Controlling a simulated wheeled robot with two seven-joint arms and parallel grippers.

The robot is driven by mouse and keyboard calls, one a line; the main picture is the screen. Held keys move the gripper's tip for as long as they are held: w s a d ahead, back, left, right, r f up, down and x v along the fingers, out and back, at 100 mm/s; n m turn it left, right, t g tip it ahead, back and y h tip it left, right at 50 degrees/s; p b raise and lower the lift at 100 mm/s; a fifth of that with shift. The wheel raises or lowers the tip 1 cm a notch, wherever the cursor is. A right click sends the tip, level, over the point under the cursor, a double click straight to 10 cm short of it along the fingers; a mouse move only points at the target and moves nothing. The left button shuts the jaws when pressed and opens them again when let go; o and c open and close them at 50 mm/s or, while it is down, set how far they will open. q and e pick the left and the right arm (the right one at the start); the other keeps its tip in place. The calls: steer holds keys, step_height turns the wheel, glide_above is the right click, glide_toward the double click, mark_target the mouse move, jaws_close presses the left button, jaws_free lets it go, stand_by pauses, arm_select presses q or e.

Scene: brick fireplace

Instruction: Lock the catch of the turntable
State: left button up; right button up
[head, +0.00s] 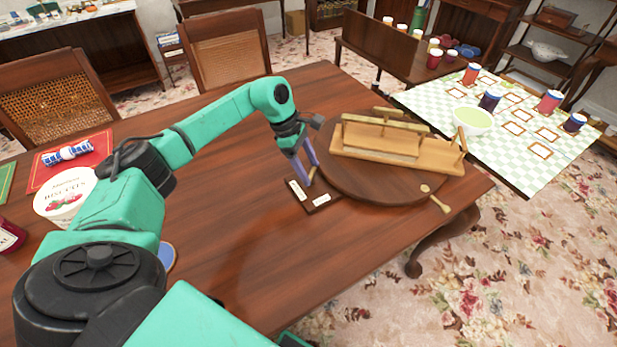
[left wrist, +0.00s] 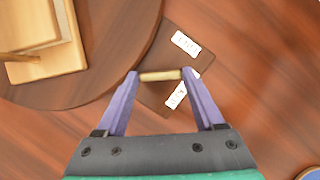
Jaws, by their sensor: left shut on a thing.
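The turntable (head: 360,185) is a round dark wooden disc on the table. It bears a pale wooden stand (head: 400,150) with rails and pegs. The catch's dark base plate (head: 318,207) lies beside the turntable's near left edge and carries two white labels, whose lettering is too small to read. In the left wrist view the catch's pale bar (left wrist: 160,75) lies across the plate between the labels. My left gripper (left wrist: 160,78) has its two purple fingers at the bar's ends and is shut on it. In the head view the fingers (head: 308,180) hide part of it. My right gripper is out of view.
A small pale handle (head: 440,205) sticks out at the turntable's front right edge. A biscuit tub (head: 65,197) and a red mat (head: 95,150) are on the left. The table (head: 270,250) is bare in front of the plate. A checked cloth (head: 510,150) lies beyond.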

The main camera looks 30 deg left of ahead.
arm_select(q)
steer(key=m+b, duration=0.1)
steer(key=m+g, duration=0.1)
steer(key=m+b, duration=0.1)
steer(key=shift+w+f+m+b, duration=0.1)
steer(key=shift+w+m+b, duration=0.15)
steer(key=shift+m+b, duration=0.05)
steer(key=m+g+b, duration=0.1)
steer(key=m+g, duration=0.1)
steer(key=m, duration=0.2)
steer(key=shift+w+y+b, duration=0.1)
steer(key=shift+y+b, duration=0.2)
steer(key=shift+y, duration=0.1)
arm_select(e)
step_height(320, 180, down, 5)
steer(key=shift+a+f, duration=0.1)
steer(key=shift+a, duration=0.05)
arm_select(q)
steer(key=shift+r+m, duration=0.2)
steer(key=shift+m, duration=0.1)
steer(key=o, duration=1.4)
steer(key=p+v, duration=0.4)
steer(key=v, duration=1)
steer(key=shift+w+a+r, duration=0.1)
steer(key=shift+r, duration=0.1)
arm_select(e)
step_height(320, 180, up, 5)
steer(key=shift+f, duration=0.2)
